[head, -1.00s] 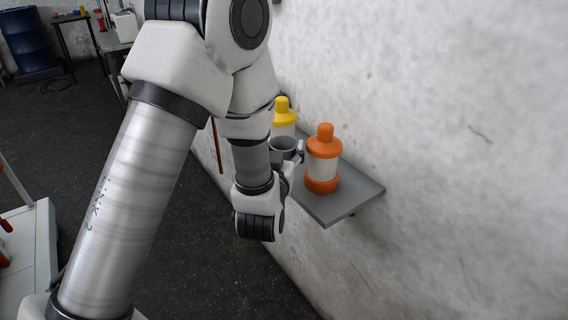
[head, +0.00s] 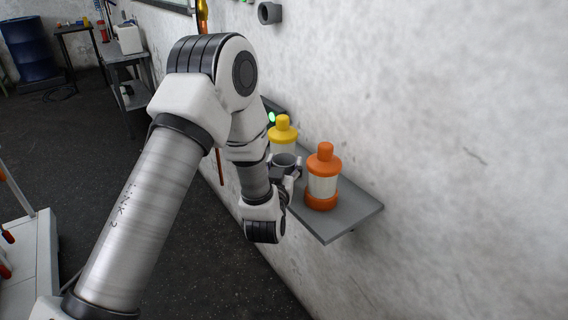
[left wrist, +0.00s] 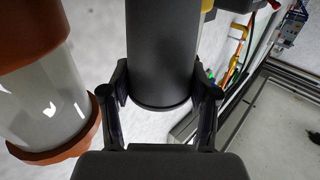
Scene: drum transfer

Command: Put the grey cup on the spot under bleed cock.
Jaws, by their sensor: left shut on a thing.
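The grey cup (head: 284,159) is at the near edge of the grey wall shelf, between a yellow-topped bottle and an orange-topped bottle. My left gripper (head: 286,172) is shut on it from the near side. In the left wrist view the dark cup (left wrist: 163,50) stands between the two fingers of the left gripper (left wrist: 163,98). I cannot tell whether the cup's base touches the shelf. The bleed cock and the spot under it are not clearly visible. My right gripper is not in view.
The orange bottle (head: 322,180) stands close beside the cup on the shelf (head: 345,218), with the yellow bottle (head: 283,132) behind. A copper-coloured pipe (head: 203,12) runs on the wall beyond. A bench (head: 125,60) and a blue drum (head: 28,50) stand far left.

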